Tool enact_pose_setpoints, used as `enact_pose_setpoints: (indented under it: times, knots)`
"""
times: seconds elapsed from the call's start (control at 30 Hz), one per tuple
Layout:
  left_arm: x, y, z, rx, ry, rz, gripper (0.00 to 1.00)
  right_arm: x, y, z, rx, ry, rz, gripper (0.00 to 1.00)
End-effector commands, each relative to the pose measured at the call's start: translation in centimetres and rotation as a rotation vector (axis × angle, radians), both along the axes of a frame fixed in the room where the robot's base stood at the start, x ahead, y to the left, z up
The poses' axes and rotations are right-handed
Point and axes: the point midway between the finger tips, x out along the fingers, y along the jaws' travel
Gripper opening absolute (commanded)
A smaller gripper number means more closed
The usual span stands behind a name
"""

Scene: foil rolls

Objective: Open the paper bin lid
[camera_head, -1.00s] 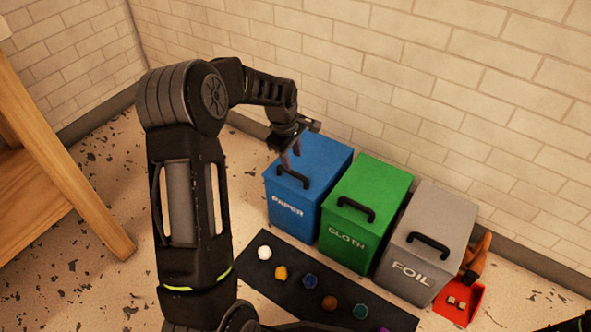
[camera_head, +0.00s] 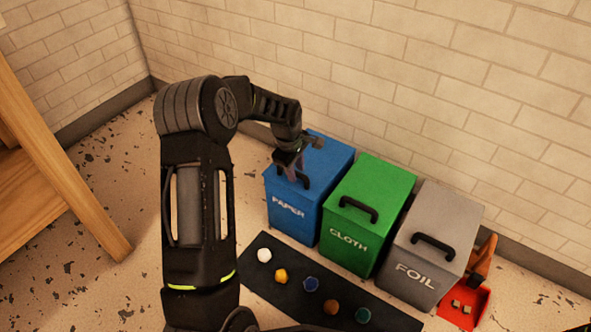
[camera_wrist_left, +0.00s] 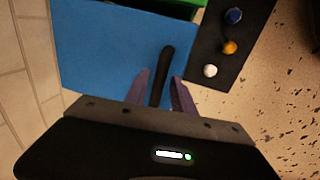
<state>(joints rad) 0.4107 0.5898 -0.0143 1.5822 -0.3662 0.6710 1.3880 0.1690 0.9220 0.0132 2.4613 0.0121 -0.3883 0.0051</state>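The blue paper bin (camera_head: 293,212) stands leftmost of the bins, its lid down, with a black bar handle (camera_head: 292,181) on the lid. My left gripper (camera_head: 291,168) is over this lid, pointing down at the handle. In the left wrist view the blue lid (camera_wrist_left: 100,48) fills the upper left. The handle (camera_wrist_left: 164,72) lies between the two purple fingertips of my left gripper (camera_wrist_left: 160,80). A gap shows on each side of the handle, so the fingers are open around it; how deep they reach is hard to tell. My right gripper is not in view.
The green cloth bin (camera_head: 347,238) stands close right of the paper bin, then the grey foil bin (camera_head: 413,270), both lids shut. A dark mat (camera_head: 262,284) with several coloured balls lies in front. A red dustpan (camera_head: 463,308) is at right. A brick wall stands behind.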

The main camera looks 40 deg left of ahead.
Motion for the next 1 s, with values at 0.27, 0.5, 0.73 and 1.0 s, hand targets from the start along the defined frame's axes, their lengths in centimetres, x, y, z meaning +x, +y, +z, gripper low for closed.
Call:
enact_pose_setpoints:
  times: [0.27,0.5,0.73,1.0]
  knots:
    - [-0.01,-0.01,0.01,0.0,0.0,0.0,0.07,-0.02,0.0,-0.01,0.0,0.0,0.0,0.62]
    - [-0.01,-0.01,0.01,0.0,0.0,0.0,0.0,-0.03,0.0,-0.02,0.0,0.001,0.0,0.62]
    - [-0.01,-0.02,0.01,0.0,0.0,0.0,0.0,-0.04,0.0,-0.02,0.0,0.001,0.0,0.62]
    - [-0.01,-0.02,0.01,0.0,0.0,0.0,0.0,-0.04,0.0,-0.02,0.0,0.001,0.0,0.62]
